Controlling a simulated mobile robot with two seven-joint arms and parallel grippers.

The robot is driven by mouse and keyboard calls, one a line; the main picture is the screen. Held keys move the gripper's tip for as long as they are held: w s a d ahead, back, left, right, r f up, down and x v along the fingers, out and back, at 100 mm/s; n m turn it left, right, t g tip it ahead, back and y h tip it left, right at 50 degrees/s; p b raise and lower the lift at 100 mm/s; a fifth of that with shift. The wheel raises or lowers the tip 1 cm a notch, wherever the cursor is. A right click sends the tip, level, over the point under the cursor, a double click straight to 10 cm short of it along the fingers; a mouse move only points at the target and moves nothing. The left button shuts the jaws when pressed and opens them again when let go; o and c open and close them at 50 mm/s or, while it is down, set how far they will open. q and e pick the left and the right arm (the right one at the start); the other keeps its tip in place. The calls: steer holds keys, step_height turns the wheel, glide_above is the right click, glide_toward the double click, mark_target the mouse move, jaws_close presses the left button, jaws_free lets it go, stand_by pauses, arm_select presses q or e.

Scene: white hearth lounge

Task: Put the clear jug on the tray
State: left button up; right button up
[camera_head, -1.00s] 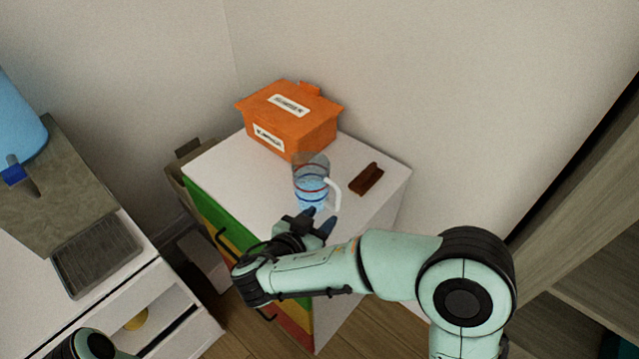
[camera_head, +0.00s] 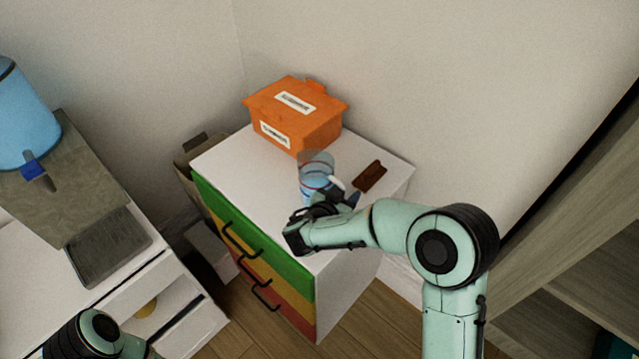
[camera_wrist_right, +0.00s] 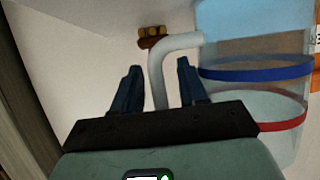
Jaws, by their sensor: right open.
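The clear jug (camera_head: 316,165), with red and blue bands and a white handle, stands upright on the white top of the drawer chest. In the right wrist view the jug (camera_wrist_right: 250,98) is at the right, and its handle (camera_wrist_right: 160,75) lies between the two fingers. My right gripper (camera_head: 340,200) is open around the handle in the wrist view (camera_wrist_right: 158,90); whether the fingers touch it cannot be told. A grey ribbed tray (camera_head: 110,246) lies at the base of the water dispenser at the left. Only a joint of my left arm shows at the lower left; its gripper is out of view.
An orange box (camera_head: 296,118) stands behind the jug. A dark brown object (camera_head: 370,176) lies to its right. The drawer chest (camera_head: 240,160) has green, yellow and red fronts. The dispenser (camera_head: 28,120) stands on a white cabinet, with a floor gap between. Shelves (camera_head: 570,230) stand at right.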

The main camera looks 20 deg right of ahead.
jaws_close()
steer(key=shift+r, duration=0.15)
step_height(320, 180, up, 20)
stand_by(0.5)
